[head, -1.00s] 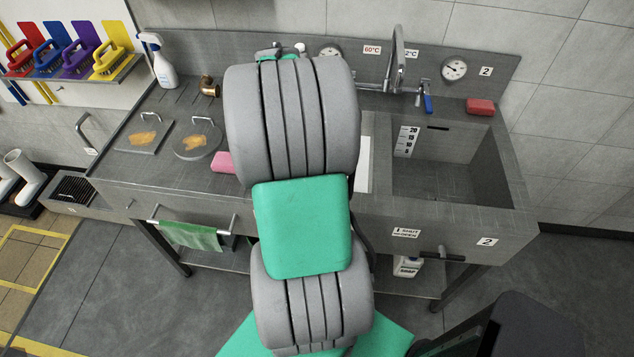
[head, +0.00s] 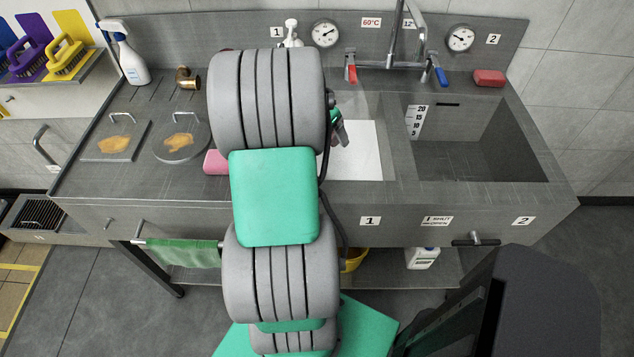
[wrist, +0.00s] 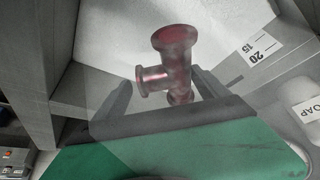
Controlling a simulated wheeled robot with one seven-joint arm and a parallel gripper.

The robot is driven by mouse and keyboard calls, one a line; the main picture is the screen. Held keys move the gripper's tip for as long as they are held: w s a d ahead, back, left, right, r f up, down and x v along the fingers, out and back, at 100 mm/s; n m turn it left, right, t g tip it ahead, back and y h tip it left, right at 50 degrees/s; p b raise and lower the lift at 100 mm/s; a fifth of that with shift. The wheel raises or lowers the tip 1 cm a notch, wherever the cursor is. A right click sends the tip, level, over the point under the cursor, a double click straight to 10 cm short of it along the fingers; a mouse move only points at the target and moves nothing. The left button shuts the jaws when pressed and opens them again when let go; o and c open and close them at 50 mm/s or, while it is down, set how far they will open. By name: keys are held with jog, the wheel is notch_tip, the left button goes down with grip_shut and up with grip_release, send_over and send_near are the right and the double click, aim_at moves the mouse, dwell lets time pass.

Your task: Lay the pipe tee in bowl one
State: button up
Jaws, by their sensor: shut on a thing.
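The pipe tee (wrist: 178,58), a reddish metal fitting with flanged ends, sits between the fingers of my gripper (wrist: 162,90) in the wrist view. My gripper is shut on it, with one wide end pointing away. Bowl one (head: 388,135) is the left sink bowl, marked 1 on its front. My arm hides its left part. A flat white area shows inside it. A small dark part of my gripper (head: 340,132) shows beside my arm, over bowl one. The tee is hidden in the head view.
Bowl two (head: 480,155) is at the right, empty. The taps (head: 395,60) rise behind the bowls. A brass fitting (head: 187,78), two lids (head: 181,136) and a spray bottle (head: 125,55) are on the left counter. A red block (head: 489,78) lies at the back right.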

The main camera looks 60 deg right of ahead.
jog(key=f+b, duration=0.3)
jog(key=f, duration=0.4)
jog(key=f+b, duration=0.3)
jog(key=f, duration=0.3)
jog(key=w+f+b, duration=0.1)
jog(key=f+b, duration=0.2)
jog(key=f, duration=0.4)
jog(key=shift+w+f+b, duration=0.1)
jog(key=shift+f+b, duration=0.2)
jog(key=shift+f, duration=0.05)
jog(key=o, duration=1.9)
jog(key=shift+r, duration=0.35)
jog(key=v, duration=1.1)
jog(key=shift+a+r, duration=0.25)
